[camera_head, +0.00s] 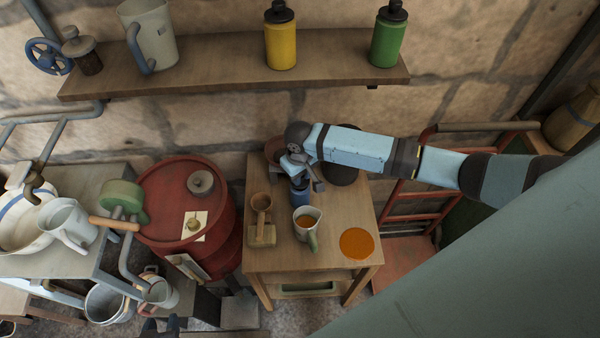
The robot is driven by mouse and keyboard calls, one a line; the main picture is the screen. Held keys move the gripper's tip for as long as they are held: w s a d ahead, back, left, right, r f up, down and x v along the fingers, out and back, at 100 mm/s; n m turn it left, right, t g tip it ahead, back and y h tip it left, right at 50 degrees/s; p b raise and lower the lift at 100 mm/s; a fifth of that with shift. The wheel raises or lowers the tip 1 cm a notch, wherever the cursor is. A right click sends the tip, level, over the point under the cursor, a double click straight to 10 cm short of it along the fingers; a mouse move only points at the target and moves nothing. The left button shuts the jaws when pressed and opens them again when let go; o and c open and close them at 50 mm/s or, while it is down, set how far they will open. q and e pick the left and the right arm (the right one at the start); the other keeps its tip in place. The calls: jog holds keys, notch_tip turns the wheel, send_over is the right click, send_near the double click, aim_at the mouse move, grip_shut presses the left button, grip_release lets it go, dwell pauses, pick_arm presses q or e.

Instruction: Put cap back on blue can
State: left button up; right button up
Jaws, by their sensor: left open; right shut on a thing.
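The blue can (300,196) stands upright on the small wooden table (270,262), behind the cup. Its top is covered by my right gripper (309,184), whose arm reaches in from the right. The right gripper is shut at the can's top, on what seems to be the cap. The cap is hidden by the fingers, and I cannot tell whether it touches the can. My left gripper (160,326) shows only as dark tips at the bottom edge, left of the table, open and far from the can.
A cup of orange liquid (307,222) stands just in front of the can, beside an orange spill (357,243). A wooden scoop (262,220) lies left. A red drum (180,235) adjoins the table. Yellow (281,40) and green (388,40) capped cans stand on the shelf.

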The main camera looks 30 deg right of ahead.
jog(key=shift+f, duration=0.7)
dwell(0.6)
jog(key=o, duration=1)
notch_tip(320, 180, up, 8)
jog(key=shift+f+b, duration=0.25)
jog(key=shift+b, duration=0.1)
jog(key=shift+a, duration=0.1)
